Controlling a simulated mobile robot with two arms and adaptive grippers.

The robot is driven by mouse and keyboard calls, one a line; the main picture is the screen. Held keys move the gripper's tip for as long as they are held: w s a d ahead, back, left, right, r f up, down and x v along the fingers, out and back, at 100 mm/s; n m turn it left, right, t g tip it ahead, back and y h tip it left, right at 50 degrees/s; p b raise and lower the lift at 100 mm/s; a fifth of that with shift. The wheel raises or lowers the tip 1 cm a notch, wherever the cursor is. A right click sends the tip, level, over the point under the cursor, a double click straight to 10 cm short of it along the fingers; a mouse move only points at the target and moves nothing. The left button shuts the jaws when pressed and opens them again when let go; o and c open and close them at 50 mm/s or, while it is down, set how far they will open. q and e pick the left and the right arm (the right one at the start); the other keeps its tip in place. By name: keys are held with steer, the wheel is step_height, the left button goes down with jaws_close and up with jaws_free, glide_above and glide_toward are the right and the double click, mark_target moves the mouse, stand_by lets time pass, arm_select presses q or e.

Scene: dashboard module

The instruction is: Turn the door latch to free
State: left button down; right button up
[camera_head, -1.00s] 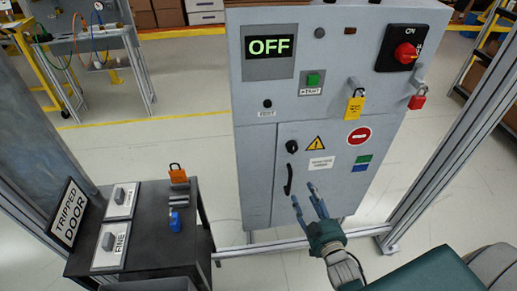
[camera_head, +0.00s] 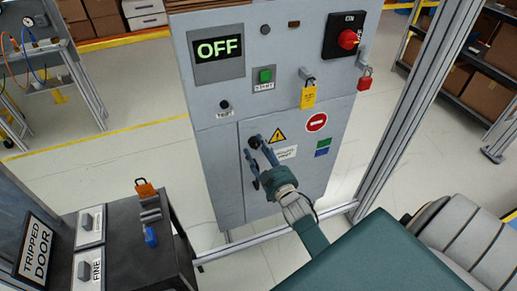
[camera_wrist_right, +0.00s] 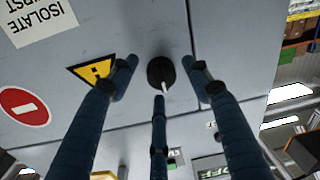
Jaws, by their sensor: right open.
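The door latch is a round black knob (camera_head: 253,142) on the lower grey cabinet door (camera_head: 225,170), left of the yellow warning triangle. In the right wrist view the knob (camera_wrist_right: 160,72) shows a pale pointer line. My right gripper (camera_head: 264,156) is open and empty in front of the door, its blue fingers spread. In the wrist view two fingertips lie either side of the knob and a third points at it from below; I cannot tell whether any touches. The black door handle is mostly hidden behind the gripper. My left gripper is not in view.
The cabinet display (camera_head: 219,48) reads OFF. A yellow padlock tag (camera_head: 308,96) and red padlock (camera_head: 364,82) hang above right of the door. A dark table (camera_head: 130,240) with an orange padlock (camera_head: 145,188) stands at left. A metal post (camera_head: 400,110) rises at right.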

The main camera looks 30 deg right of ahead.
steer(key=shift+w, duration=0.1)
steer(key=c, duration=1.2)
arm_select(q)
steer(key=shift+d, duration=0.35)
arm_select(e)
steer(key=shift+o, duration=0.2)
